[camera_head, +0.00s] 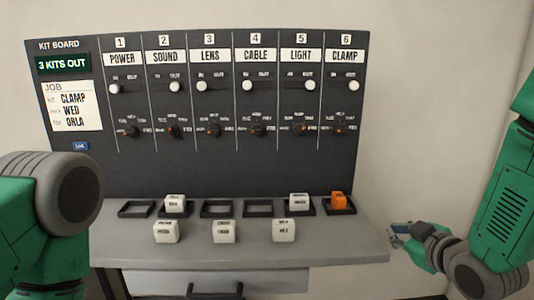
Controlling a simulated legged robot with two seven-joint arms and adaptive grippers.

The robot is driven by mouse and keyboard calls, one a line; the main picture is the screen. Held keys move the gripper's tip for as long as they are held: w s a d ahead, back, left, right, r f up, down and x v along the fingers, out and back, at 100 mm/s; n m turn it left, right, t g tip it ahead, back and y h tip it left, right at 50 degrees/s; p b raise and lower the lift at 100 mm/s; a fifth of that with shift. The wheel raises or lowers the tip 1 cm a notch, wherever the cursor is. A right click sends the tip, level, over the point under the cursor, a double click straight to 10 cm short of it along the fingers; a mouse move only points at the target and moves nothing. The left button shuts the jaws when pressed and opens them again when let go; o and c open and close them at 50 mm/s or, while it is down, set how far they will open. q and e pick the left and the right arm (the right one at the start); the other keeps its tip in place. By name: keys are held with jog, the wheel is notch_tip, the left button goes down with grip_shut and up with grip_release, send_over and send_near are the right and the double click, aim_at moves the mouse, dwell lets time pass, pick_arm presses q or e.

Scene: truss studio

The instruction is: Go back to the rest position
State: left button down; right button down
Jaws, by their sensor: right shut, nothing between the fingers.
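My right gripper (396,238) is shut and empty. It hangs in front of the wall just past the right end of the grey shelf (345,250), apart from the board and blocks. My right arm comes in from the right edge. My left arm shows at the left edge, but its gripper is out of view. The kit board (240,172) stands behind the shelf. It reads "3 KITS OUT" and has a job card (74,107) for CLAMP, WED, ORLA. The slider knobs under SOUND, LIGHT and CLAMP (354,85) sit at the right, OUT side; the others sit left.
An orange block (339,200) sits in the rightmost tray. White blocks sit in the second (175,203) and fifth (299,202) trays. Three white blocks stand along the front: left (166,232), middle (227,232), right (284,230). A drawer (215,282) is below. Bare wall is at right.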

jog(key=s+f+m+g+h+b, duration=0.1)
jog(key=s+f+g, duration=0.15)
jog(key=f, duration=0.45)
jog(key=s+f+m+g+b, duration=0.1)
jog(key=s+f, duration=0.3)
jog(key=f, duration=0.2)
jog(key=s+f+m+g+b, duration=0.2)
jog(key=s+f+g, duration=0.2)
jog(key=s+f, duration=0.7)
jog(key=s+f+m+g+h+b, duration=0.1)
jog(key=s+f+g, duration=0.4)
jog(key=s+f, duration=0.7)
jog(key=s+m+b, duration=0.1)
jog(key=s+m, duration=0.1)
jog(key=s, duration=0.3)
jog(key=shift+s+a+m+h, duration=0.2)
jog(key=shift+s+m+h, duration=0.1)
jog(key=shift+s, duration=0.1)
jog(key=shift+w+d+f+g, duration=0.15)
jog(key=shift+d+f+g, duration=0.1)
jog(key=shift+d, duration=0.05)
jog(key=shift+a, duration=0.2)
jog(key=shift+d, duration=0.1)
